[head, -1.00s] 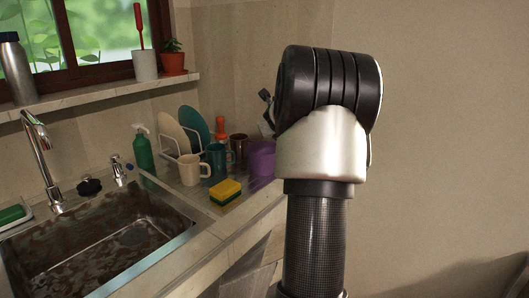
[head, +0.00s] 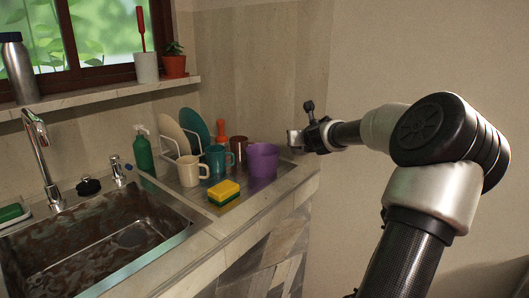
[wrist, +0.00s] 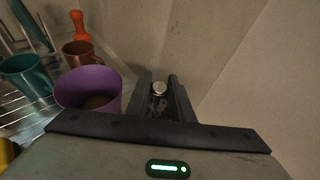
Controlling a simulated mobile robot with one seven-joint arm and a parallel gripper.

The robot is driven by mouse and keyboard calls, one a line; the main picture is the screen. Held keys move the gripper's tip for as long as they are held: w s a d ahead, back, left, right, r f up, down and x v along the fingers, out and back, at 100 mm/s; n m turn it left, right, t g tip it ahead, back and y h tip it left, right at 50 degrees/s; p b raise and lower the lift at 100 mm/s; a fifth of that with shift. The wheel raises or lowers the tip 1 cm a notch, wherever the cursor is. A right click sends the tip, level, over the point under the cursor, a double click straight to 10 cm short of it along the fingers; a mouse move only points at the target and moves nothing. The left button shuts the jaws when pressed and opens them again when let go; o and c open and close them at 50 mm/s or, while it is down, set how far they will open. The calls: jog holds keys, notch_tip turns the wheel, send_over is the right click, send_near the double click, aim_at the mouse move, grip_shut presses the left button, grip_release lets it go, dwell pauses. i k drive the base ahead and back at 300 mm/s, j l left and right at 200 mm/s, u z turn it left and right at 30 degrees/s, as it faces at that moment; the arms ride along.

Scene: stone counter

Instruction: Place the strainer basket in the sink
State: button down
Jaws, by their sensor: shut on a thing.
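My gripper (head: 306,138) is held out in the air right of the purple cup, near the right end of the counter. In the wrist view, my gripper (wrist: 160,92) has its two dark fingers close together around a small round silver piece (wrist: 158,88), which looks like the strainer basket; its full shape is hard to tell. In the head view a pale metal piece (head: 294,138) shows at the gripper's tip. The sink (head: 55,262) is at the lower left, a stained metal basin with a round drain (head: 133,234) in its floor.
Between gripper and sink stand the purple cup (head: 263,161), teal mug (head: 216,163), cream mug (head: 190,171), brown cup (head: 238,150) and sponge (head: 224,194). A tall faucet (head: 42,158), green spray bottle (head: 143,153) and black round object (head: 88,186) are behind the sink.

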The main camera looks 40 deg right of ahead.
aim_at(98, 280)
jog(key=k, duration=1)
